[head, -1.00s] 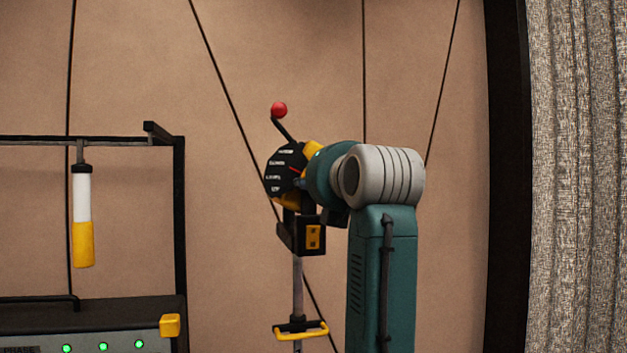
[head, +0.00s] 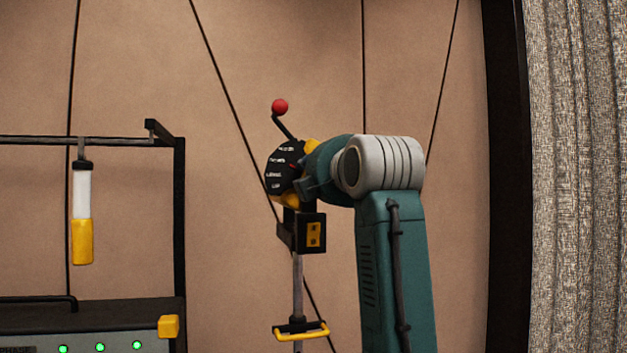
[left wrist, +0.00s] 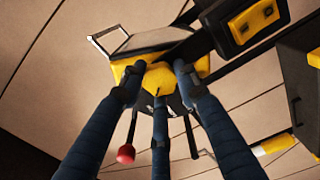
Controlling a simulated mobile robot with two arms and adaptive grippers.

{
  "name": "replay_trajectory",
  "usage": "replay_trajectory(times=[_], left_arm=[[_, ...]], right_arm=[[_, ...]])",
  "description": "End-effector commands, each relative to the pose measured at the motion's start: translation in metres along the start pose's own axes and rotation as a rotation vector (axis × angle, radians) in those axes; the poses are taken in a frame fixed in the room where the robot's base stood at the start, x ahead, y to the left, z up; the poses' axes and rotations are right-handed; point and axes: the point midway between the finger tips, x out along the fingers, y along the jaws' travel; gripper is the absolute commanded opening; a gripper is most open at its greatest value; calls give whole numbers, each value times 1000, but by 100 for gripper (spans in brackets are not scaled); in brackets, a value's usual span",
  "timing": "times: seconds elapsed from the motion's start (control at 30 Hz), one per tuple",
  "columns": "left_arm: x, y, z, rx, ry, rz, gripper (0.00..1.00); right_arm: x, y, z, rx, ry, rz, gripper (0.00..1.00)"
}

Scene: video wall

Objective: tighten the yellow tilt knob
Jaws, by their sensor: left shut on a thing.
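The yellow tilt knob (left wrist: 158,76) shows in the left wrist view, in the middle of a yellow and black head. My left gripper (left wrist: 157,88) has its dark fingers closed around the knob's sides. In the head view my teal arm reaches up from the lower right. A grey finger (head: 304,187) shows beside the head's black, marked dial face (head: 282,168), and the gripper and wrist hide the knob there. A lever with a red ball (head: 279,107) rises from the head, and the ball (left wrist: 125,154) also shows in the left wrist view. My right gripper is not in view.
The head sits on a thin grey pole (head: 297,285) with a black and yellow box (head: 302,233) and a yellow bar handle (head: 300,332). A dark rack (head: 179,230) with a hanging white and yellow cylinder (head: 82,215) stands left. A grey curtain (head: 575,180) hangs right.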

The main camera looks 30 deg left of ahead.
Motion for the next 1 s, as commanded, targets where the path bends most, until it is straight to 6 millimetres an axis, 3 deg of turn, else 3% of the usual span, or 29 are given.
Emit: replay_trajectory(times=[0.6,1.0], left_arm=[[0,-5,2,533,-6,-4,5],[0,-7,2,686,-8,-10,5]], right_arm=[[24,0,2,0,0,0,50],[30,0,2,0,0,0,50]])
